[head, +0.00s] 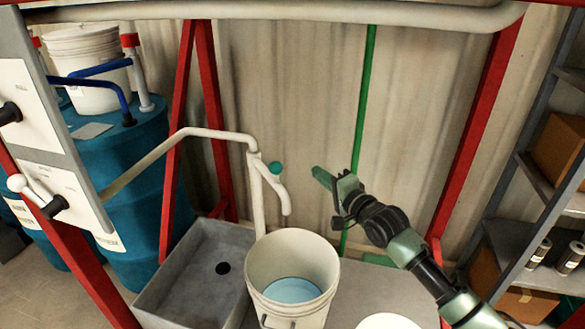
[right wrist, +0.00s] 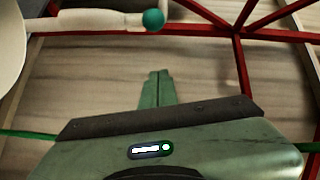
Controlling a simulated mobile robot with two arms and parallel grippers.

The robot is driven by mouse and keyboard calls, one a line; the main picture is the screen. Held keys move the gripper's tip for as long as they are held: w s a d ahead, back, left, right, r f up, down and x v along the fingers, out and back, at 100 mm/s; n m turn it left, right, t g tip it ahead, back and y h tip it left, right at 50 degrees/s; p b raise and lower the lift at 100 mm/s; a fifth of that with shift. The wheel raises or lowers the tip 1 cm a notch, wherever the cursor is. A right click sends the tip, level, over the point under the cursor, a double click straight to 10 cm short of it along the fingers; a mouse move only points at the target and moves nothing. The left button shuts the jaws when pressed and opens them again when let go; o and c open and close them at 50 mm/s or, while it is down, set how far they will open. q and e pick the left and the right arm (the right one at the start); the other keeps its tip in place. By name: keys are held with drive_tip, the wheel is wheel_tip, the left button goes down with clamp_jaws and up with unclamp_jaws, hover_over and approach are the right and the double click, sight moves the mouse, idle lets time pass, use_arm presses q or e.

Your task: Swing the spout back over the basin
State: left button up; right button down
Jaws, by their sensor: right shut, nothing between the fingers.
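The white spout (head: 279,191) branches off an upright white pipe (head: 257,195) and curves down to the right. Its tip appears above the back rim of a white bucket (head: 252,285), not over the basin. A teal ball knob (head: 276,168) sits by the top of the spout and also shows in the right wrist view (right wrist: 153,19). The grey basin (head: 160,290) with a dark drain lies left of the bucket. My right gripper (head: 320,175) is shut and empty, to the right of the knob and apart from it. Its closed fingers show in the right wrist view (right wrist: 155,88). My left gripper is out of view.
The bucket holds blue liquid. A white round thing (head: 388,322) is at the bottom edge. Red frame posts (head: 482,130) and a green upright rod (head: 362,100) stand behind. Blue drums (head: 130,160) are left, shelves with boxes (head: 562,148) right.

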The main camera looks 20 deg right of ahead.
drive_tip(key=w+a+f+p, duration=0.1)
drive_tip(key=w+a+p, duration=0.1)
drive_tip(key=w+a, duration=0.3)
drive_tip(key=shift+x, duration=0.95)
drive_tip(key=shift+s+a, duration=0.1)
drive_tip(key=shift+a, duration=0.05)
